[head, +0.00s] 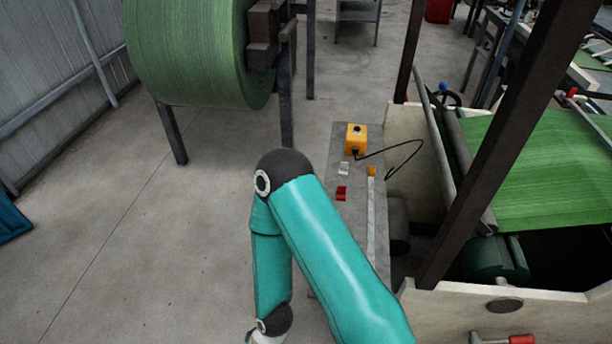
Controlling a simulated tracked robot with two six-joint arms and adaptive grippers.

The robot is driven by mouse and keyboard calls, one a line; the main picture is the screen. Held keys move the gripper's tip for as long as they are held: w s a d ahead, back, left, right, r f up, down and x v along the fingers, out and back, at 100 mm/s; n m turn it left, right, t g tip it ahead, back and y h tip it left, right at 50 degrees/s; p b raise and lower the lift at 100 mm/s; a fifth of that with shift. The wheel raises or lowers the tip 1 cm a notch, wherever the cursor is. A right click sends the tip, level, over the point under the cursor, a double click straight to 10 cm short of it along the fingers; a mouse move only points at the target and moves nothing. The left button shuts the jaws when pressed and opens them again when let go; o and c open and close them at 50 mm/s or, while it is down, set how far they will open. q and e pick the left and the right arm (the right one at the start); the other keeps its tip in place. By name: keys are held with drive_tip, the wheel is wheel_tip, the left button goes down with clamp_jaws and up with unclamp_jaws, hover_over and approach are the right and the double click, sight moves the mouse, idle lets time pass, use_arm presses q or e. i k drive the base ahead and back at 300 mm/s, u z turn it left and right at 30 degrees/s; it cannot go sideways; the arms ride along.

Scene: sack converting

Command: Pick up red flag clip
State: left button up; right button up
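A small red clip (341,193), which looks like the red flag clip, lies on a narrow grey bench top (348,232) in the middle of the head view. It lies just right of the upper link of one of my teal arms, and its top is in clear view. That arm rises from the bottom edge, bends at a dark elbow left of the bench and drops back down. Its wrist is cut off at the bottom edge, so no gripper shows. My other arm is not in view.
A yellow box (356,138) with a black cable, a pale clip (343,168) and a long pale strip (371,220) with an orange end share the bench. A machine with green woven sheet (550,165) stands right. A large green roll (190,50) stands back left. Floor at left is clear.

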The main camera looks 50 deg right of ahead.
sight(342, 191)
drive_tip(key=u, duration=0.05)
drive_tip(key=i, duration=1.6)
drive_tip(key=z, duration=2.25)
drive_tip(key=i, duration=0.45)
drive_tip(key=u, duration=0.2)
drive_tip(key=k, duration=0.85)
drive_tip(key=z, duration=0.2)
drive_tip(key=i, duration=0.8)
